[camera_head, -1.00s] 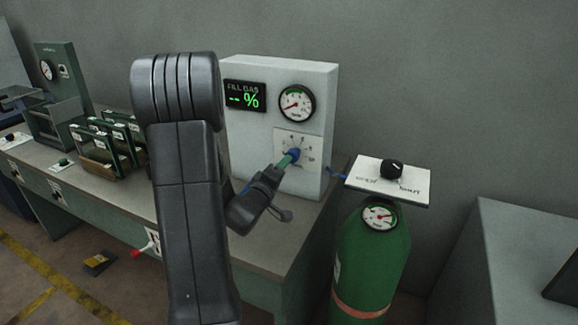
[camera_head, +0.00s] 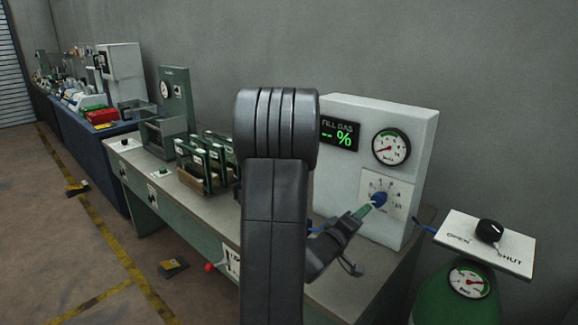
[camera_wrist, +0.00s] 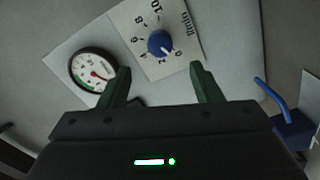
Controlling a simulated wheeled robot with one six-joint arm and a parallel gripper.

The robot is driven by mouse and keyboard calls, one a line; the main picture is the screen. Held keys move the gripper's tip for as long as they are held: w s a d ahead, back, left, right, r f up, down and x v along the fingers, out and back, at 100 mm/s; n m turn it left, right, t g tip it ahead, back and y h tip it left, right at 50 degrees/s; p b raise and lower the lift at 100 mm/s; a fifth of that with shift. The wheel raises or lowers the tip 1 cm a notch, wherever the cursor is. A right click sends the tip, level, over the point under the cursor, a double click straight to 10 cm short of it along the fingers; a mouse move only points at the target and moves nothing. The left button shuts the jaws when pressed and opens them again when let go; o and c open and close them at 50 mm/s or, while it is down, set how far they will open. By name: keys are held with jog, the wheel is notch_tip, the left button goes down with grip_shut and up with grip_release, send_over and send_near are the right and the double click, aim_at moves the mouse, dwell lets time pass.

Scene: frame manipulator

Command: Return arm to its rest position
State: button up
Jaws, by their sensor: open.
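My gripper (camera_wrist: 160,85) is open and empty in the wrist view, its two dark green fingers spread apart. Beyond them is the blue knob (camera_wrist: 160,43) on a white dial plate with numbers. In the head view my gripper (camera_head: 366,210) points at the white gas panel (camera_head: 413,145), its tip close to or overlapping the blue knob (camera_head: 379,198). Whether it touches the knob cannot be told there; in the wrist view the knob stands free ahead of the fingers. My arm covers part of the bench and of the panel's left side.
The panel stands on a long green bench (camera_head: 205,208) with green frames (camera_head: 205,160) in a rack. A green gas cylinder (camera_head: 440,305) and an OPEN/SHUT valve plate (camera_head: 460,237) stand at right. A wall is behind. Open floor (camera_head: 60,240) lies at left.

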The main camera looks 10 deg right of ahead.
aim_at(377, 203)
jog(key=p+x, duration=0.2)
jog(key=x, duration=1)
jog(key=shift+s, duration=0.1)
